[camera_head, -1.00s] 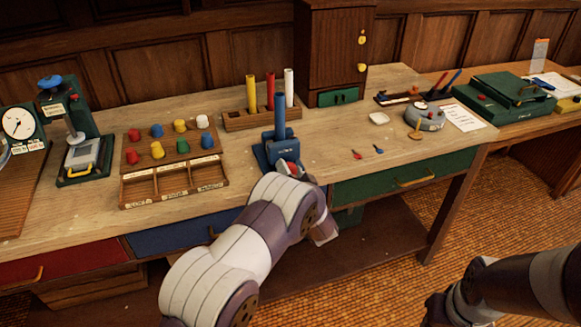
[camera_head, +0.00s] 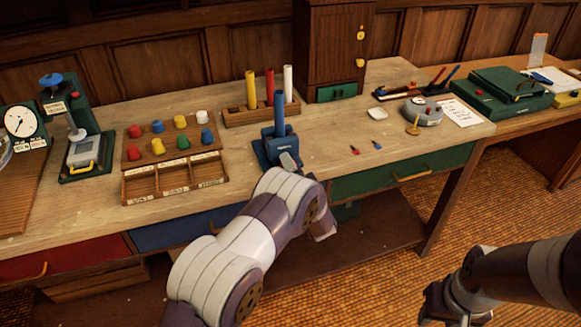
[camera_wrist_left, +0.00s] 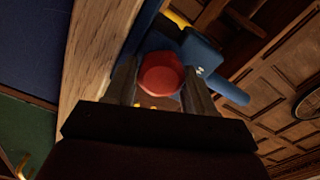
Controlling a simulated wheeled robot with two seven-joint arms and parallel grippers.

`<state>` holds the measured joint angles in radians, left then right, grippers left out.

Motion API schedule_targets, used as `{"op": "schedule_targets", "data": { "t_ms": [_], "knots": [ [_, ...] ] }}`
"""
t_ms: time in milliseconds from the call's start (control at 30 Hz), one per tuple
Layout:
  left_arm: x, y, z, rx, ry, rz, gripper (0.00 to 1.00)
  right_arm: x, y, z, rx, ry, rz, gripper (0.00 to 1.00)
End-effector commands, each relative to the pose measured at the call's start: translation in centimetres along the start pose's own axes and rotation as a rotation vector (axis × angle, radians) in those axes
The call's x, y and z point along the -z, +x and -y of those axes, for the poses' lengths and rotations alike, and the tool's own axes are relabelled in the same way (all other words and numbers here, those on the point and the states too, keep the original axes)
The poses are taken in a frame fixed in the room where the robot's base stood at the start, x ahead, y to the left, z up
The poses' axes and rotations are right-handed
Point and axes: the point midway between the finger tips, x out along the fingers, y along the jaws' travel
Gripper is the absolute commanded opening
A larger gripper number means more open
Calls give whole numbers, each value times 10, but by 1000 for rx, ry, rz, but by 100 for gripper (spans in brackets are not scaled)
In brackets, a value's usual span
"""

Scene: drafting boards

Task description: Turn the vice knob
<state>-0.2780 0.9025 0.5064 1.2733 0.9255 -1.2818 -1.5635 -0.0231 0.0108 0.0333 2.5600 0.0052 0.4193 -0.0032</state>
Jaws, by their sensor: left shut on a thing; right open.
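The blue vice (camera_head: 268,150) stands at the front edge of the workbench and holds an upright blue rod (camera_head: 280,112). In the left wrist view, the red vice knob (camera_wrist_left: 160,74) sits between the two fingers of my left gripper (camera_wrist_left: 158,88), which is shut on it. The blue vice body (camera_wrist_left: 203,50) shows just behind the knob. My right gripper (camera_head: 440,306) is low at the right, dark and away from the bench, open.
A tray of coloured knobs (camera_head: 165,163) lies left of the vice. A rack with rolled tubes (camera_head: 240,118) and a wooden cabinet (camera_head: 335,50) stand behind it. Small red and blue pieces (camera_head: 355,150) lie to the right. A green drawer (camera_head: 350,186) is below.

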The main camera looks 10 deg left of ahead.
Motion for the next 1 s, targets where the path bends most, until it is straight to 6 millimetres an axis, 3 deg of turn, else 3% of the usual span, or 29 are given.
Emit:
{"op": "schedule_targets", "data": {
  "t_ms": [367, 400, 433, 767, 867, 1000],
  "knots": [
    [-1, -1, -2, -3, 6, 1, 24, 0, 0, 0, 0, 0, 0, 43],
    [-1, -1, -2, -3, 5, 1, 64, 0, 0, 0, 0, 0, 0, 43],
    [-1, -1, -2, -3, 5, 1, 74, 0, 0, 0, 0, 0, 0, 43],
    [0, -2, -1, -2, 3, 0, 75, 0, 0, 0, 0, 0, 0, 43],
    [1, -16, -2, -4, 4, -3, 75, 0, 2, 0, 0, 0, 0, 43],
    [0, -53, -2, -4, 6, -4, 75, -1, 6, 0, 0, 0, 0, 43]
  ]
}}
